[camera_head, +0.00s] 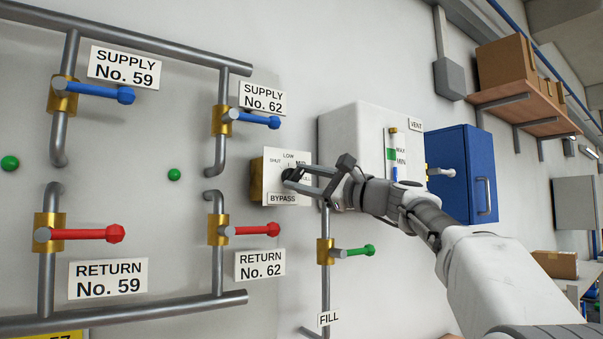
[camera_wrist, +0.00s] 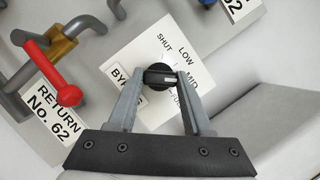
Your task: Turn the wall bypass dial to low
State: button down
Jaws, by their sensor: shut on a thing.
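The bypass dial is a black knob (camera_head: 287,173) on a white plate (camera_head: 275,160) marked SHUT, LOW, MID and FULL, with a BYPASS label below. In the wrist view the knob (camera_wrist: 158,70) sits between my fingertips, its grip bar running across from one finger to the other. A pale mark on the bar lies toward its right end, on the MID side; the exact setting is hard to read. My gripper (camera_head: 293,181) is shut on the knob, and it also shows in the wrist view (camera_wrist: 160,77). The fingers hide part of the plate and its markings.
Red return valve handles (camera_head: 253,230) and blue supply handles (camera_head: 257,119) stick out left of the dial. A green fill handle (camera_head: 356,252) is below right. A white tank (camera_head: 358,125) and a blue cabinet (camera_head: 463,165) stand to the right, near my arm.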

jog(key=n+p, duration=0.1)
jog(key=n+g+p, duration=0.1)
jog(key=n, duration=0.1)
jog(key=n+g, duration=0.1)
jog(key=n, duration=0.1)
jog(key=shift+d+r+h+p, duration=0.1)
jog(key=shift+r+h+p, duration=0.2)
jog(key=shift+p, duration=0.1)
jog(key=shift+n+g+h+p, duration=0.45)
jog(key=shift+n+p, duration=0.5)
jog(key=shift+n, duration=0.75)
jog(key=shift+f+n, duration=0.15)
jog(key=shift+n, duration=0.15)
jog(key=shift+c, duration=1.6)
grip_release()
jog(key=b+v, duration=0.3)
jog(key=v, duration=1.4)
jog(key=shift+d, duration=0.25)
jog(key=shift+w+a+b, duration=0.1)
jog(key=shift+b, duration=0.2)
